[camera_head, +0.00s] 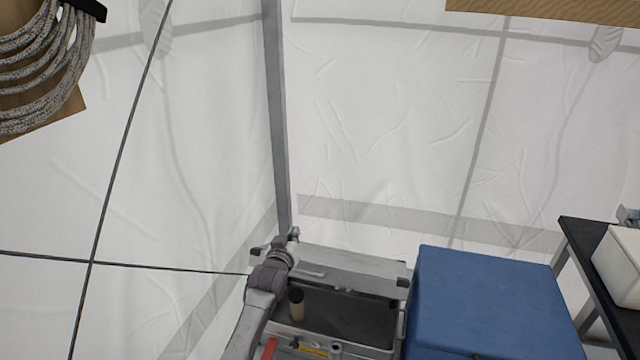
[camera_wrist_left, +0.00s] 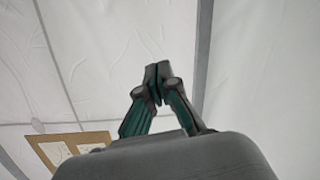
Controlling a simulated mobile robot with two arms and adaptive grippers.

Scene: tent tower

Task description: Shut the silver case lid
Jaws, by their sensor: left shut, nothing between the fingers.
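The silver case (camera_head: 396,338) stands open at the bottom middle of the head view. Its lid (camera_head: 355,265) is raised along the back edge, behind the dark interior. My left arm comes up over the case's left side and hides part of it. My left gripper (camera_head: 294,234) is at the upper left end of the lid; I cannot tell whether it touches it. In the left wrist view the fingers (camera_wrist_left: 157,82) are closed together with nothing between them, against the white tent wall. My right gripper is not in view.
A dark-topped beige cylinder (camera_head: 297,305) and a red item (camera_head: 269,348) are at the case's left side. A blue box (camera_head: 490,300) stands close on the right. A dark table (camera_head: 590,240) with a white container (camera_head: 622,262) is further right. A grey tent pole (camera_head: 277,120) rises behind.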

